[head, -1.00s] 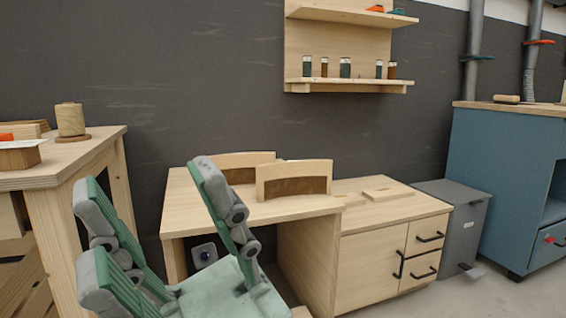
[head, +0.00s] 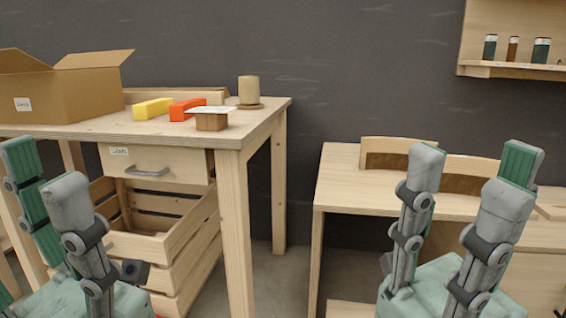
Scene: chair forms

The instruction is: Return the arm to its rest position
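My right gripper (head: 468,178) stands upright at the lower right in the head view, in front of a low wooden desk (head: 335,180). Its fingers are spread apart with nothing between them. My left gripper (head: 42,172) is upright at the lower left, in front of the tall wooden table (head: 225,140). Its visible fingers are apart, with nothing seen between them. Both arms are mostly below the picture, so their pose cannot be told.
The table carries an open cardboard box (head: 85,100), a yellow block (head: 153,108), an orange block (head: 187,109) and a spool (head: 249,90). A slatted crate (head: 185,245) is under it. A shelf (head: 510,70) hangs at right. Floor shows between table and desk.

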